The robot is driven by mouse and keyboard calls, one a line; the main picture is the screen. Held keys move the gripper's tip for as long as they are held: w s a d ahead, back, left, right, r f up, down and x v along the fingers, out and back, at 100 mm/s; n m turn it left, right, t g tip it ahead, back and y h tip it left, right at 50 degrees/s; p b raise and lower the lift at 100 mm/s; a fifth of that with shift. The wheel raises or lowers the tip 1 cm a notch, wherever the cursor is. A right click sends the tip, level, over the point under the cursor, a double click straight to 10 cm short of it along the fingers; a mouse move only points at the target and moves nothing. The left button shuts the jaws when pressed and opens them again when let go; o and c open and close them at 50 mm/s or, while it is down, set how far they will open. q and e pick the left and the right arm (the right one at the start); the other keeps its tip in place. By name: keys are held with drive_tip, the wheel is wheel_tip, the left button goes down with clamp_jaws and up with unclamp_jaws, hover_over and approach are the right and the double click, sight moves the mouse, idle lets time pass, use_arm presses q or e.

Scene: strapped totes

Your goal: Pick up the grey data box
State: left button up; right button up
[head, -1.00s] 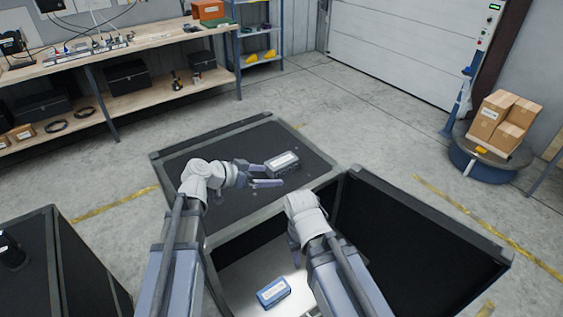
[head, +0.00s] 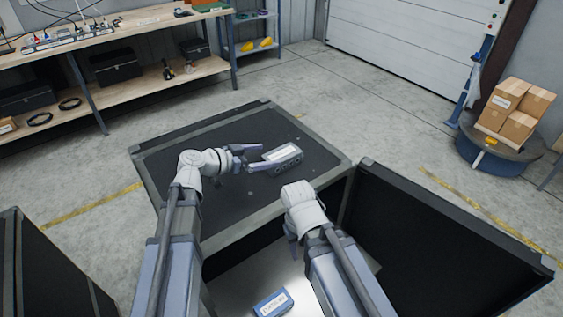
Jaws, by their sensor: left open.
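The grey data box (head: 285,160), with a pale label on top, lies on the closed black lid (head: 220,185) of the far tote. My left gripper (head: 257,157) is open at the box's left end, with one finger on the far side and one on the near side. I cannot tell whether the fingers touch it. My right gripper (head: 292,238) hangs over the open tote, pointing down. Its fingers are mostly hidden behind its wrist.
A blue labelled box (head: 272,303) lies inside the open tote, whose raised black lid (head: 440,235) stands at the right. Another black case (head: 45,270) is at the lower left. A workbench (head: 150,20) and a round base with cartons (head: 515,110) stand farther back.

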sight(280, 154)
use_arm(q)
drive_tip(key=shift+b+x, duration=0.45)
drive_tip(key=shift+x, duration=1)
drive_tip(key=x, duration=0.1)
drive_tip(key=b+x, duration=0.1)
drive_tip(key=x, duration=0.1)
drive_tip(key=b+x, duration=0.1)
drive_tip(key=x, duration=0.1)
drive_tip(key=shift+a+f, duration=0.1)
drive_tip(key=shift+f, duration=0.15)
clamp_jaws()
